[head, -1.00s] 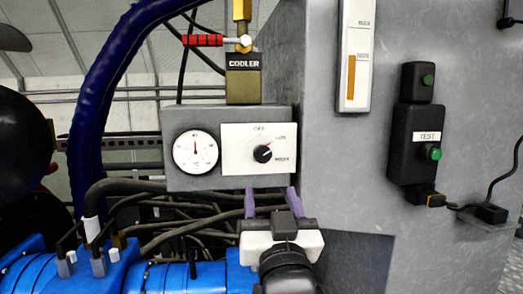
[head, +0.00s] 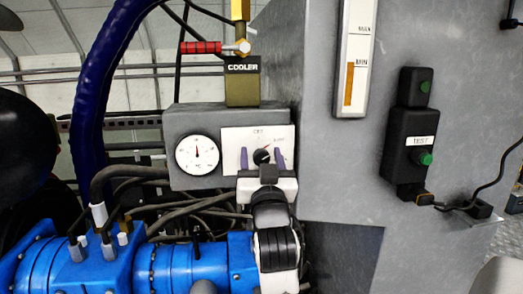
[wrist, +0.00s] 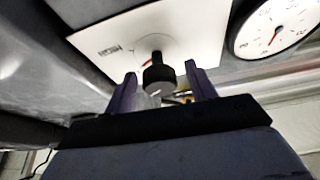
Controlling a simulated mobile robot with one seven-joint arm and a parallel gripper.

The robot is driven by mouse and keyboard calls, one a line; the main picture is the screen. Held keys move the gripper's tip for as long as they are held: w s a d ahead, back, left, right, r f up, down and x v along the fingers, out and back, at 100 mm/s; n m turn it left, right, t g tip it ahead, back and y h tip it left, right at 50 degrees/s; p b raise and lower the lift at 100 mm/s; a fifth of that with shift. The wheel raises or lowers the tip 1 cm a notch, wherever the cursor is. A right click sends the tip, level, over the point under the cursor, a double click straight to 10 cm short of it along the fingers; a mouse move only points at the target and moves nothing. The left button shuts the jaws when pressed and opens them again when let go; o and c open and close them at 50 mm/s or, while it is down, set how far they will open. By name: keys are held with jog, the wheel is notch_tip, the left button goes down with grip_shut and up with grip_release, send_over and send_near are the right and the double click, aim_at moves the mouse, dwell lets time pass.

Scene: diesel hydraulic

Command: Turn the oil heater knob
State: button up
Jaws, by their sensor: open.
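The black knob (head: 262,156) sits on a white labelled plate (head: 285,134) on a grey box. Its pointer faces up and to the right, towards a small label. My gripper (head: 263,161) is in front of the plate, with one purple finger left of the knob and one right of it. In the wrist view the knob (wrist: 158,76) stands out from the plate between the two open fingers (wrist: 162,90), with a gap on both sides. The lower plate and its lower label are hidden behind my gripper in the head view.
A round dial gauge (head: 197,154) is left of the plate. Above are the cooler block (head: 242,82) and a red-handled valve (head: 202,47). Hoses run below the box. A black TEST switch box (head: 408,155) and a level gauge (head: 355,60) are on the grey wall at right.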

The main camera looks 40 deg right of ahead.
jog(key=shift+w+r, duration=0.1)
jog(key=shift+w, duration=0.05)
jog(key=shift+c, duration=0.4)
jog(key=c, duration=0.9)
